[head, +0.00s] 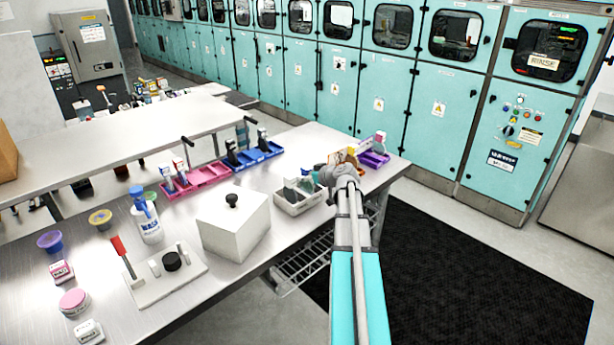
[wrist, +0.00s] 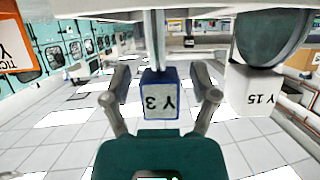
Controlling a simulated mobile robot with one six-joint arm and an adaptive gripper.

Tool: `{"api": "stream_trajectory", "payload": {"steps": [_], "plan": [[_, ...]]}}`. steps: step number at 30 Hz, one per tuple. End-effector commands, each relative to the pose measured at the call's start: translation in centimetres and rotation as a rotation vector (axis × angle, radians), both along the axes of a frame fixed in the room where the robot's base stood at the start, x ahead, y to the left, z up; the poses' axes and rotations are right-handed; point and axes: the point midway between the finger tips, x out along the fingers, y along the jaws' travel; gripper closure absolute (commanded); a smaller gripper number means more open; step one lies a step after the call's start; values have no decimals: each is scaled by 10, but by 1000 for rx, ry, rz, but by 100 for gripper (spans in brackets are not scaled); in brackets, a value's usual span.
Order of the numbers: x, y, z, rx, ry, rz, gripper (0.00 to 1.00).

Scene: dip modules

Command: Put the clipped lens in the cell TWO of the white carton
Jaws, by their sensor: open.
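My gripper (wrist: 160,98) is open, its fingers on either side of a blue block with a white tag reading Y 3 (wrist: 159,100) in the wrist view. I cannot tell whether the fingers touch it. To the right, a dark round lens-like disc (wrist: 270,38) has a white tag reading Y 15 (wrist: 256,94). Which of these is the clipped lens is not certain. In the head view my gripper (head: 342,172) is over the table's far right part, its fingertips hidden. The white carton (head: 297,208) stands just left of it, holding several small items; its cell labels are unreadable.
A white box with a black knob (head: 234,222) stands left of the carton. Pink (head: 208,174), blue (head: 262,152) and purple (head: 377,159) trays stand behind. A bottle (head: 147,222) and several pots are further left on the metal table. Teal cabinets (head: 412,120) line the back.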

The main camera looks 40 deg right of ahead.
Motion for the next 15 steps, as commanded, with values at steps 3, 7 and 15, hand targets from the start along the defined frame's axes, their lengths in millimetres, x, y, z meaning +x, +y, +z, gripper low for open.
{"api": "stream_trajectory", "payload": {"steps": [3, 7, 15], "plan": [[0, 0, 4, 0, 0, 0, 24], [-12, -1, 9, -1, 0, -2, 24], [-50, -3, 26, 0, 0, -2, 24]]}}
